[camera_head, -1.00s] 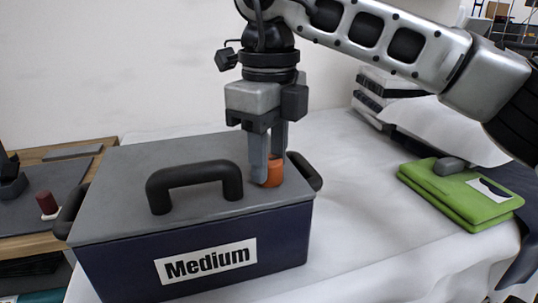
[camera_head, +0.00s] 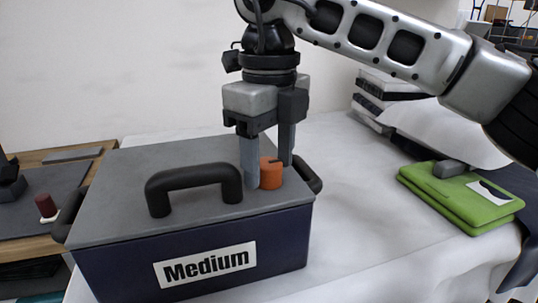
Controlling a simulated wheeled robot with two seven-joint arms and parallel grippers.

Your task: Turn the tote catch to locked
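The tote (camera_head: 120,268) is a dark blue box with a grey lid, a black lid handle (camera_head: 195,177) and a white "Medium" label. Its catch (camera_head: 271,174) is an orange round knob with a dark mark on top, near the lid's right end. My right gripper (camera_head: 269,172) points straight down over the catch. Its fingers are spread, one on the left of the knob and one at its right and behind, with a gap visible on the right. Whether the left finger touches the knob is unclear. My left gripper is not in view.
The tote stands on a white-covered table (camera_head: 360,245). A green folded item (camera_head: 460,200) with a grey object on it lies at the right, by a white pillow (camera_head: 440,130) and a stack (camera_head: 380,95). A wooden surface with a dark mat (camera_head: 40,200) is at the left.

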